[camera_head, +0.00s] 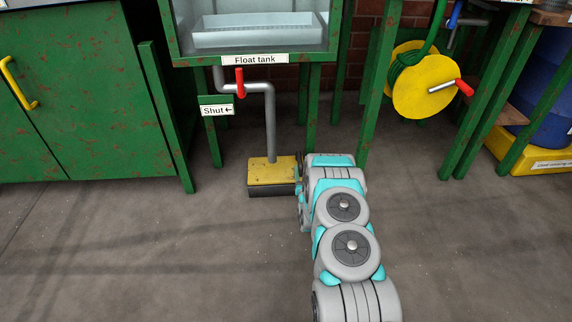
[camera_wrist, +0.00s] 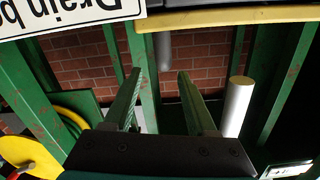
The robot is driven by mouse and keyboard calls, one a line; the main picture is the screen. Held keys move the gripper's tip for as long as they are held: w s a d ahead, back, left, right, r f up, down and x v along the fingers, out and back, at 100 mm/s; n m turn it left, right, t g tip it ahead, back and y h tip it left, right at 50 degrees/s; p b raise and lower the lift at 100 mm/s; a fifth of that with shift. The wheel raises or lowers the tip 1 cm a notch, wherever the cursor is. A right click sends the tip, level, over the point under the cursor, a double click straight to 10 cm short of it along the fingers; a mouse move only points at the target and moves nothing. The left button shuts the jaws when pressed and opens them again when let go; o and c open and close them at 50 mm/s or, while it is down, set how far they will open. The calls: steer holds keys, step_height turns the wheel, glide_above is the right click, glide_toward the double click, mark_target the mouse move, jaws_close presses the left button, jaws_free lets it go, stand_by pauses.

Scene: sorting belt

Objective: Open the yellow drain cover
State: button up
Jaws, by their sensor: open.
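The yellow drain cover (camera_head: 270,172) lies flat on top of a low dark box on the floor, at the foot of the bent grey pipe (camera_head: 270,125). In the wrist view, which looks upside down, a yellow edge (camera_wrist: 235,17) that looks like the cover crosses the top, beside a white label (camera_wrist: 70,14) reading "Drain b…". My gripper (camera_wrist: 157,76) is open, with nothing between its two fingers. In the head view my arm reaches the cover's right side and hides most of the gripper. I cannot tell whether a finger touches the cover.
The float tank (camera_head: 262,30) stands above on green legs. A green cabinet (camera_head: 80,100) stands at left, a yellow hose reel (camera_head: 425,85) at right. The floor in front is clear.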

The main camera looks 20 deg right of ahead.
mark_target(299, 161)
steer(key=shift+s+a+f+t, duration=0.1)
steer(key=shift+a+f+t, duration=0.25)
steer(key=shift+f, duration=0.3)
steer(key=shift+b+x, duration=0.6)
steer(key=shift+x, duration=3.3)
jaws_close()
steer(key=shift+a, duration=0.1)
